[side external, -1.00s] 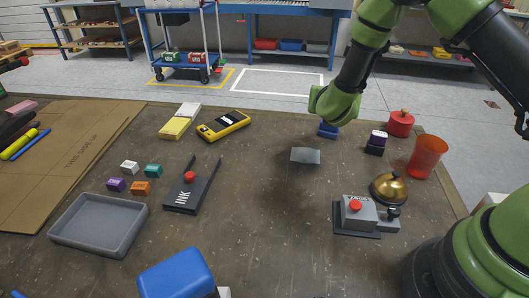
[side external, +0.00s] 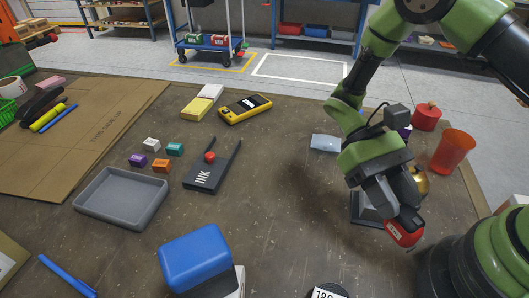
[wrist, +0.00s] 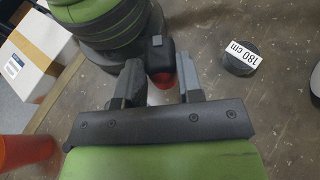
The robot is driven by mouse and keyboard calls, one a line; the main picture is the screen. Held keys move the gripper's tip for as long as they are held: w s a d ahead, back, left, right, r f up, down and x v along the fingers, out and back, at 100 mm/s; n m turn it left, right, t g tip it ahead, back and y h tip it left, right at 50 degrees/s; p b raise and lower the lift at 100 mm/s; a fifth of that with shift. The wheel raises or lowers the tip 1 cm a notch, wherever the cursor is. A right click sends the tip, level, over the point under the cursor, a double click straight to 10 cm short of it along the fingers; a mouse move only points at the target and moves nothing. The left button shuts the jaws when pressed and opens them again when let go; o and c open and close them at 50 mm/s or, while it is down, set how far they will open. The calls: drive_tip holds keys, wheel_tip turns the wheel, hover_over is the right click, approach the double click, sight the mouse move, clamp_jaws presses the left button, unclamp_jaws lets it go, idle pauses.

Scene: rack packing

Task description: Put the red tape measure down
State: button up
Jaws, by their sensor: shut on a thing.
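My gripper (side external: 400,216) is shut on the red tape measure (side external: 403,235) and points down, near my base at the right of the table in the side view. The tape measure hangs below the fingers; I cannot tell whether it touches the table. In the wrist view, the tape measure (wrist: 161,79), red with a black part, sits between the two grey fingers of my gripper (wrist: 158,70). A dark round piece labelled "180 cm" (wrist: 240,58) lies on the table beside it; its label also shows at the bottom edge of the side view (side external: 328,293).
A grey stamping device (side external: 366,209) and a brass bell (side external: 421,183) are partly hidden behind my gripper. An orange cup (side external: 453,152) stands at the right. A blue box (side external: 196,260) stands at the front left, near a grey tray (side external: 103,217). The middle of the table is clear.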

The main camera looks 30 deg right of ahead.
drive_tip(key=w+a+r+m+t+y, duration=0.2)
drive_tip(key=w+a+m+t+y, duration=1)
drive_tip(key=m, duration=0.3)
drive_tip(key=w+d+r+m+t+h, duration=0.1)
drive_tip(key=w+m+t, duration=0.6)
drive_tip(key=w, duration=0.1)
drive_tip(key=shift+w+r+t+h, duration=0.25)
drive_tip(key=shift+w+t+h, duration=0.15)
drive_tip(key=w+d+m+t+h, duration=0.2)
drive_tip(key=d+m+h, duration=0.1)
drive_tip(key=w+d+m+t+h, duration=0.2)
drive_tip(key=w+d+m+t, duration=0.1)
drive_tip(key=m, duration=0.1)
drive_tip(key=shift+w+r+t+h, duration=0.1)
drive_tip(key=shift+w+t+h, duration=0.2)
drive_tip(key=shift+h, duration=0.1)
clamp_jaws()
drive_tip(key=shift+m+t+h, duration=0.3)
drive_tip(key=shift+m, duration=0.2)
drive_tip(key=shift+w+d+f, duration=0.1)
drive_tip(key=shift+d+f, duration=0.05)
drive_tip(key=shift+f, duration=1.5)
drive_tip(key=shift+w+d+f, duration=0.1)
drive_tip(key=shift+d+f, duration=0.1)
drive_tip(key=shift+f, duration=1.5)
drive_tip(key=shift+d+f, duration=0.15)
drive_tip(key=shift+f, duration=1.5)
drive_tip(key=shift+f, duration=0.2)
